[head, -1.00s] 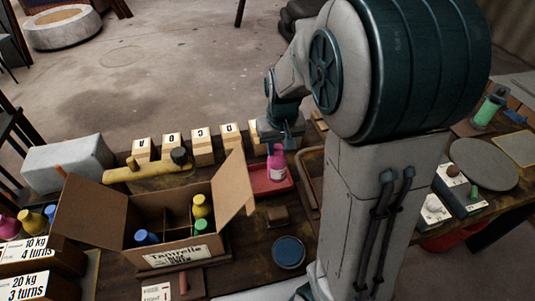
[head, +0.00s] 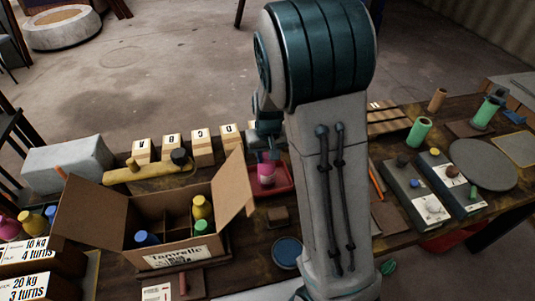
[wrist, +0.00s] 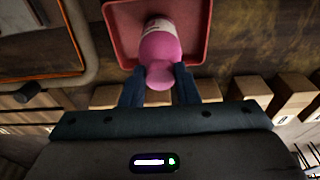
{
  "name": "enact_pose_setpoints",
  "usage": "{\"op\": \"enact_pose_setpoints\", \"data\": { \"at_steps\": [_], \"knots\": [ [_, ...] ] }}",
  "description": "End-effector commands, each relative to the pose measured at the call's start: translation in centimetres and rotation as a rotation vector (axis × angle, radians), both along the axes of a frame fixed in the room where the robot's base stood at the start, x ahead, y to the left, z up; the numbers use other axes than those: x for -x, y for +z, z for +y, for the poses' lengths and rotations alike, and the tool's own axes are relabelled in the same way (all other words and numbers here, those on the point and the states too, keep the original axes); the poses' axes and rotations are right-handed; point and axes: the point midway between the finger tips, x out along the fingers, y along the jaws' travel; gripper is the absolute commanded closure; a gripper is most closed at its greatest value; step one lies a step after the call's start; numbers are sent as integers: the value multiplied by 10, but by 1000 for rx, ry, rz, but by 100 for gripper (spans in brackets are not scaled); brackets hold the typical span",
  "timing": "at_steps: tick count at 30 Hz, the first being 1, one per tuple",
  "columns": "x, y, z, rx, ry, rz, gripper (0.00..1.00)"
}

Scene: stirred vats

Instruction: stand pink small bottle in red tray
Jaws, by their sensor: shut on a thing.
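The pink small bottle (head: 266,174) is upright at the red tray (head: 284,186), behind the open cardboard box. My gripper (head: 265,152) is above it and shut on its top part. In the wrist view my gripper (wrist: 160,88) has one finger on each side of the pink bottle's neck (wrist: 160,48). The red tray (wrist: 205,30) lies behind and around the bottle there. I cannot tell whether the bottle's base touches the tray floor. My arm hides the area right of the tray in the head view.
The cardboard box (head: 178,248) with blue, green and yellow bottles stands left of the tray, one flap leaning near it. Lettered blocks (head: 202,146) line the table's back edge. A blue round dish (head: 287,252) lies in front. Switch boxes (head: 430,192) stand to the right.

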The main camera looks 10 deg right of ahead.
Motion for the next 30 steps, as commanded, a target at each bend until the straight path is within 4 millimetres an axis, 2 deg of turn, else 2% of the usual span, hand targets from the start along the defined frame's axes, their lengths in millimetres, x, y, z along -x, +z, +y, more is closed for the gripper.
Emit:
{"op": "enact_pose_setpoints", "data": {
  "at_steps": [3, 4, 6, 14, 19, 30],
  "knots": [
    [0, -4, 0, 0, 0, -1, 100],
    [0, -4, 0, 0, 0, 0, 67],
    [0, -3, 0, 0, 0, 0, 50],
    [0, -2, 0, 0, 0, 0, 50],
    [0, 8, 0, -1, 1, -4, 50],
    [12, 84, 1, -2, 1, -5, 50]
  ]
}}
